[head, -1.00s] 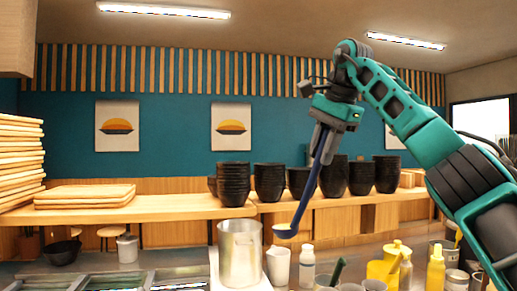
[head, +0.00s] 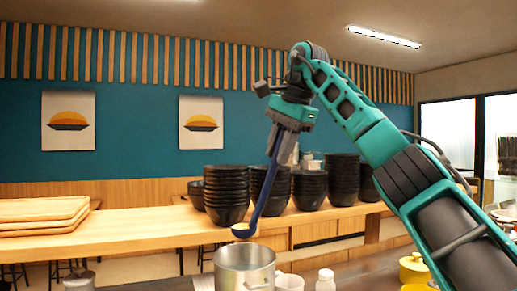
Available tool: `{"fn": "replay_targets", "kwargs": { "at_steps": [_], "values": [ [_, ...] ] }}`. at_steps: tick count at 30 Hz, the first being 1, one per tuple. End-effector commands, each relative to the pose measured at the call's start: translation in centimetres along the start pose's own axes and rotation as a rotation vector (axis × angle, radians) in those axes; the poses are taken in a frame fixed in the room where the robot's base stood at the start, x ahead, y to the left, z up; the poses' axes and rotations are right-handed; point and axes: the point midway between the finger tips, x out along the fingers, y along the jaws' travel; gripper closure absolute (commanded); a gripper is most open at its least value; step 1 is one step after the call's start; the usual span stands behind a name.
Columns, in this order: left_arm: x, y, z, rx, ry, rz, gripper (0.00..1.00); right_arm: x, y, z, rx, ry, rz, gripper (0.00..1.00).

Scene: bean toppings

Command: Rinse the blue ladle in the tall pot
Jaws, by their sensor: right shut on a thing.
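The blue ladle (head: 268,185) hangs from my right gripper (head: 281,145), which is shut on its handle. The ladle slants down and to the left, and its bowl (head: 243,230) shows a yellowish inside. The tall pot (head: 244,271) is a silver metal pot at the bottom middle. The ladle's bowl appears just above the pot's rim in the picture, apart from the water or inside, which I cannot make out clearly. The lower part of the pot is cut off by the frame. My left gripper is not in view.
A white cup (head: 289,282) and a white bottle (head: 326,281) stand right of the pot. A yellow container (head: 414,269) is farther right. Stacks of black bowls (head: 310,190) stand on the wooden counter (head: 140,226) behind. Wooden trays (head: 42,215) lie at left.

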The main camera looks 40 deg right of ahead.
Motion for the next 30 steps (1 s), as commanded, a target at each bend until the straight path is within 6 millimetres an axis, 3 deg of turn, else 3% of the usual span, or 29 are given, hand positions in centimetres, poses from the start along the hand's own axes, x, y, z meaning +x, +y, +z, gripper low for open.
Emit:
{"fn": "replay_targets", "kwargs": {
  "at_steps": [8, 30],
  "values": [
    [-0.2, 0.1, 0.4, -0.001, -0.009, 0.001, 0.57, 1.0, 0.3, -0.1, 0.001, -0.001, 0.008, 1.0],
    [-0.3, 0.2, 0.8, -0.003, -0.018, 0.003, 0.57, 10.1, 2.7, -0.1, 0.0, 0.0, 0.074, 1.0]
  ]
}}
